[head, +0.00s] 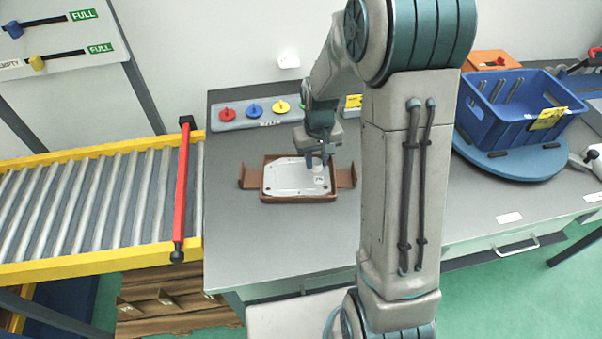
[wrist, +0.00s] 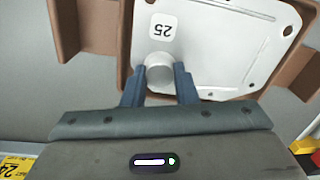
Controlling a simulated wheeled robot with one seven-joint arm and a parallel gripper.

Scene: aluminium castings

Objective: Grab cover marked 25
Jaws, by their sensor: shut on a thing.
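The cover marked 25 (wrist: 225,48) is a pale flat plate with a round knob (wrist: 159,72) and a white label reading 25, upside down in the wrist view. It lies in an open brown cardboard box (wrist: 122,40) on the grey table. In the head view the cover (head: 288,178) sits inside the box (head: 300,199). My gripper (wrist: 159,84) has its two blue fingers shut on the knob, one on each side. In the head view my gripper (head: 316,160) is over the right part of the cover, partly hidden by my arm.
A roller conveyor (head: 85,205) with a red bar (head: 182,190) stands to the left. A panel with red, blue and yellow knobs (head: 254,112) lies behind the box. A blue crate (head: 490,128) stands on a round blue plate (head: 520,166) at right. The table in front is clear.

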